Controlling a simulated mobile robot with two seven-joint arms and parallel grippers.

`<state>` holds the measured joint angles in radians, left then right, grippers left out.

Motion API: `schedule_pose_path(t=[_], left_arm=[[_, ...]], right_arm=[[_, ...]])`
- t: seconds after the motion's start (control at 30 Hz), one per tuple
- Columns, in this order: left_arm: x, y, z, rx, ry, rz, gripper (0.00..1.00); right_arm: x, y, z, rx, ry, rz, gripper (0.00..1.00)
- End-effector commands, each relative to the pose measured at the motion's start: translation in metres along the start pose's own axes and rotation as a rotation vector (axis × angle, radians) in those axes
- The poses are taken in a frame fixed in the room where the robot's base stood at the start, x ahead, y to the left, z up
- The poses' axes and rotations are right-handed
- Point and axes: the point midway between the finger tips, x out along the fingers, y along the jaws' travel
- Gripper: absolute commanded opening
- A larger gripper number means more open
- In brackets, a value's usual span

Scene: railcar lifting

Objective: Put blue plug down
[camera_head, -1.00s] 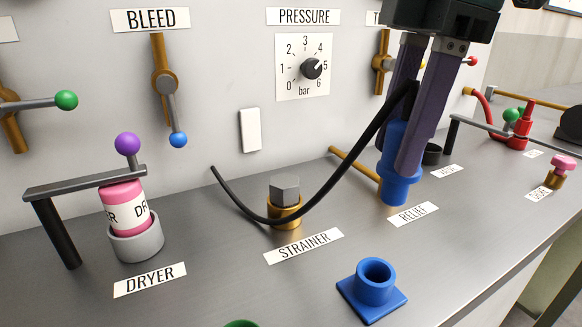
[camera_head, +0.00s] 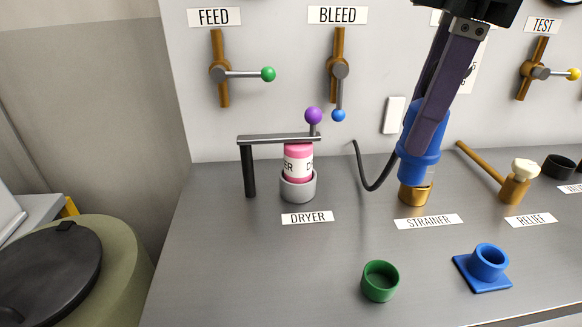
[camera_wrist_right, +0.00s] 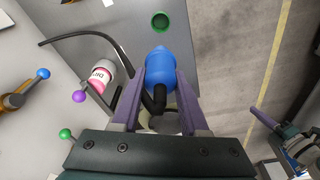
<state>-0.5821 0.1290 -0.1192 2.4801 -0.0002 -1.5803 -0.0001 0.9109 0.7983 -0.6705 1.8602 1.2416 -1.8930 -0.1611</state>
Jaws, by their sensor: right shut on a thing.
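The blue plug (camera_head: 420,168) is held upright but slightly tilted in my right gripper (camera_head: 421,135), whose purple fingers are shut on its sides. In the head view the plug appears in front of or above the brass strainer fitting (camera_head: 415,196); the exact gap cannot be told. A black hose (camera_head: 372,186) curves away to the left behind it. The wrist view shows the plug (camera_wrist_right: 160,68) between the fingers (camera_wrist_right: 158,88). A blue socket on a square base (camera_head: 488,263) stands empty on the bench, to the right and nearer.
An empty green cup (camera_head: 380,282) stands left of the blue socket. The pink dryer canister (camera_head: 298,163) sits in a grey cup under a bar (camera_head: 278,139). The relief valve (camera_head: 515,186) stands at right. The front left bench is clear.

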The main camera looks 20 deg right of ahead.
Motion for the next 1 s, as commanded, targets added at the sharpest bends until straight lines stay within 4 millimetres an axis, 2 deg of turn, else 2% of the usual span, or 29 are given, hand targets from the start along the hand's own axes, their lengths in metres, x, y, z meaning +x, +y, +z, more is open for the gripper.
schedule_pose_path(t=[0.2, 0.4, 0.5, 0.67, 0.9, 1.0], left_arm=[[0.008, 0.002, 0.002, -0.006, 0.002, 0.005, 0.0], [0.013, 0.004, 0.003, -0.012, 0.004, 0.011, 0.0], [0.014, 0.004, 0.003, -0.012, 0.004, 0.011, 0.0], [0.015, 0.004, 0.003, -0.012, 0.004, 0.011, 0.0], [0.02, 0.004, 0.005, -0.01, 0.004, 0.009, 0.0], [0.02, 0.003, 0.005, -0.007, 0.004, 0.006, 0.0]], right_arm=[[0.064, -0.001, 0.012, 0.002, -0.007, -0.005, 0.0], [0.117, -0.001, 0.019, 0.0, -0.005, -0.004, 0.0], [0.133, 0.0, 0.022, 0.0, -0.003, -0.001, 0.0], [0.146, 0.0, 0.023, -0.001, -0.003, -0.001, 0.0], [0.181, 0.0, 0.028, -0.001, -0.002, 0.0, 0.0], [0.185, 0.0, 0.029, -0.002, -0.002, 0.0, 0.0]])
